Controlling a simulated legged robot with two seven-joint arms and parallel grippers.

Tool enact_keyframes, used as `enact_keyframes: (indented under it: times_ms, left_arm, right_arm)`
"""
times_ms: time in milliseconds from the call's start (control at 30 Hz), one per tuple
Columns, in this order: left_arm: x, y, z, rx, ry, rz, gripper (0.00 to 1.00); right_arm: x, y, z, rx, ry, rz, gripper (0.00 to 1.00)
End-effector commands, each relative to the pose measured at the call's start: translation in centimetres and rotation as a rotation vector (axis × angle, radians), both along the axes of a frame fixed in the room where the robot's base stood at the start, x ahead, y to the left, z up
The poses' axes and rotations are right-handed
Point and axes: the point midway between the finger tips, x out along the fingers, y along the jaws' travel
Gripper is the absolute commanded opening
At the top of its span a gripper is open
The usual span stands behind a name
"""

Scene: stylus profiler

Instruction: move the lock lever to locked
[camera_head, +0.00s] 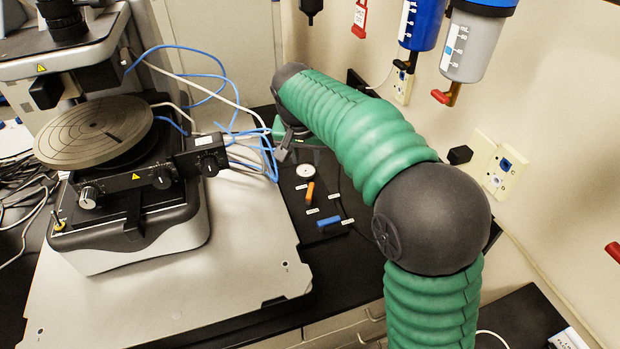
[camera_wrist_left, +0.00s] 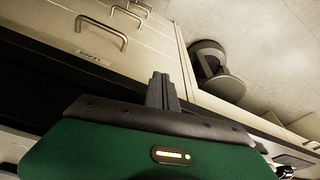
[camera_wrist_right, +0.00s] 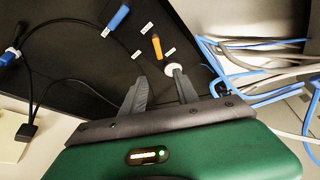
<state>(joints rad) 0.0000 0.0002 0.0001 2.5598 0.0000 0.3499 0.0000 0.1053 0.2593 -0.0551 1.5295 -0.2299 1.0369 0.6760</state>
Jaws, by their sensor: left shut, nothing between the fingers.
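A dark panel (camera_head: 330,200) beside the profiler carries an orange handle (camera_head: 310,192), a blue handle (camera_head: 328,222) and a round white-topped knob (camera_head: 305,171). Their small labels are too small to read, so I cannot tell which is the lock lever. My right gripper (camera_head: 284,150) is open and empty behind the knob. In the right wrist view its fingers (camera_wrist_right: 160,76) stand apart. One fingertip overlaps the white knob (camera_wrist_right: 172,69); contact is unclear. The orange handle (camera_wrist_right: 157,46) and blue handle (camera_wrist_right: 118,17) lie beyond. My left gripper (camera_wrist_left: 161,78) is shut and empty, away from the panel.
The profiler with its round stage (camera_head: 94,132) stands left on a pale base plate (camera_head: 240,262). Blue and white cables (camera_head: 245,135) run close to my right gripper. Filter bowls (camera_head: 470,45) hang on the wall. Drawers (camera_wrist_left: 115,55) and a stool (camera_wrist_left: 215,70) show in the left wrist view.

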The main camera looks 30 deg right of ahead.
Motion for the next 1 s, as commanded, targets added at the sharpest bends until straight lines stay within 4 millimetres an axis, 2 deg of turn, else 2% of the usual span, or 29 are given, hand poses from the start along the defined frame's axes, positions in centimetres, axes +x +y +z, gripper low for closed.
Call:
enact_keyframes:
  times_ms: [400,600,733,1000]
  left_arm:
    - [0.0,0.0,-0.4,0.000,0.000,0.000,0.00]
    - [0.0,0.0,-0.4,0.000,0.000,0.000,0.00]
    - [0.0,0.0,-0.4,0.000,0.000,0.000,0.00]
    - [0.0,0.0,-0.5,0.000,0.000,0.000,0.00]
  right_arm:
    - [3.0,-2.9,-9.8,-0.001,0.002,-0.004,0.36]
    - [4.1,-4.0,-13.4,-0.002,-0.001,-0.005,0.36]
    - [4.5,-4.3,-14.5,-0.004,-0.002,-0.003,0.36]
    - [4.6,-4.3,-14.6,-0.003,-0.004,-0.003,0.36]
